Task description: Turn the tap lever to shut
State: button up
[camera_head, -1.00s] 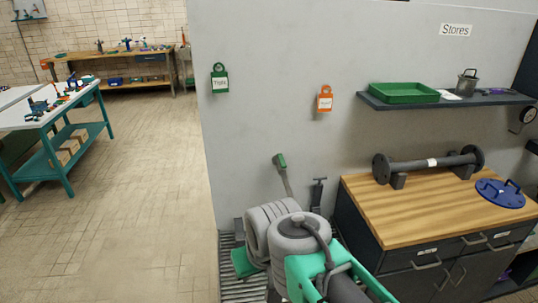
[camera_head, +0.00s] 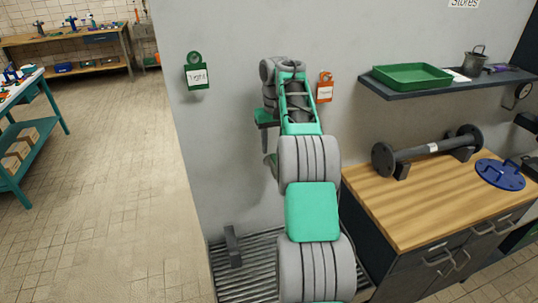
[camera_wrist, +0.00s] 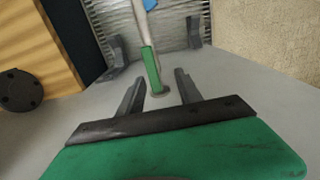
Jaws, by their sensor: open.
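The tap lever has a green grip (camera_wrist: 152,68) on a pale shaft. In the wrist view the grip shows between the two dark fingers of my gripper (camera_wrist: 159,76), with a visible gap on both sides. The fingers are open and hold nothing. In the head view my gripper (camera_head: 266,125) is high beside the grey wall, pointing down. Part of the lever grip (camera_head: 271,165) seems to show just below it, mostly hidden by my arm. The tap body is hidden in the head view.
A wooden-topped bench (camera_head: 420,205) with a dark pipe piece stands to the right, below a shelf (camera_head: 445,88) with a green tray (camera_head: 412,77). A green tag (camera_head: 197,75) and an orange tag (camera_head: 325,88) hang on the wall. A grating (camera_head: 240,275) lies below.

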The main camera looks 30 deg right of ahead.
jog(key=shift+w+d+f, duration=0.1)
jog(key=shift+d+f, duration=0.1)
jog(key=shift+d, duration=0.25)
jog(key=shift+w+d+f, duration=0.1)
jog(key=shift+d+f, duration=0.1)
jog(key=shift+d, duration=0.25)
jog(key=shift+s+d+f+b, duration=0.1)
jog(key=shift+d+f+b, duration=0.05)
jog(key=shift+f+b, duration=0.2)
notch_tip(320, 180, down, 7)
jog(key=b, duration=0.5)
jog(key=shift+c, duration=0.3)
grip_shut()
